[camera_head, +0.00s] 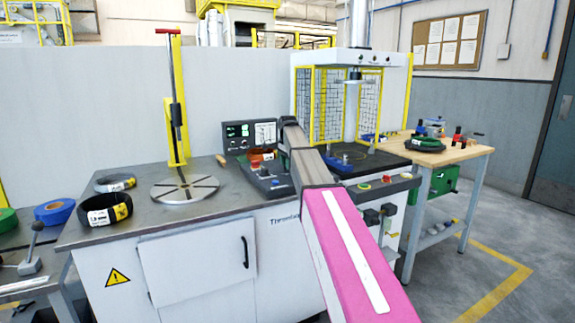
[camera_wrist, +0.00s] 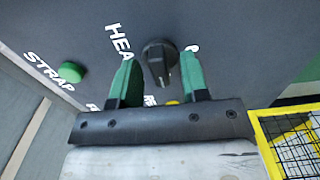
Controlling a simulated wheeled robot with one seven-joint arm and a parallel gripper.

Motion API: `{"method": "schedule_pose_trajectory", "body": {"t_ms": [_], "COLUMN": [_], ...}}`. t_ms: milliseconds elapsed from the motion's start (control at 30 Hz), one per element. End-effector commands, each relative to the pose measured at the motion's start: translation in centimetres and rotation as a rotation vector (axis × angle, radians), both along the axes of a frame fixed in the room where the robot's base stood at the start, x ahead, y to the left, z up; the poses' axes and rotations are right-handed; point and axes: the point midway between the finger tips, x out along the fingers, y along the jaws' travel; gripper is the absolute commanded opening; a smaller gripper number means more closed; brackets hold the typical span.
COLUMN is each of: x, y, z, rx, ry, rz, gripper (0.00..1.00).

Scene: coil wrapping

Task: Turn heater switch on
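The heater switch is a black rotary knob (camera_wrist: 158,60) on a dark panel in the wrist view, beside white lettering that begins "HEA". My gripper (camera_wrist: 156,75) is open, with one green finger on each side of the knob. A gap shows between the knob and each finger, most clearly on the left. The knob's ridge points down and slightly right in this view. In the head view, my pink and grey arm reaches toward the bench's control panel (camera_head: 238,134). The knob cannot be made out there, and my fingers are not clear.
A green button (camera_wrist: 71,72) marked "STRAP" lies left of the knob. A yellow mesh guard (camera_wrist: 296,145) is at lower right in the wrist view. A round plate (camera_head: 184,189) and a wrapped coil (camera_head: 105,209) are on the bench. A press with yellow-framed guards (camera_head: 327,103) stands behind my arm.

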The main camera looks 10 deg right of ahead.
Motion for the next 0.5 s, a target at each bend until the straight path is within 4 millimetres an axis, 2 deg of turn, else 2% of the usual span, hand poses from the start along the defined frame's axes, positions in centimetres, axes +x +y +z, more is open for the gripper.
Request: {"method": "schedule_pose_trajectory", "body": {"t_ms": [133, 233, 500], "x": [0.0, 0.1, 0.1], "y": [0.0, 0.0, 0.0], "z": [0.3, 1.2, 6.2], "rx": [0.0, 0.0, 0.0], "ry": [0.0, -0.001, -0.002], "rz": [0.001, 0.001, 0.0], "gripper": [0.41, 0.41, 0.41]}}
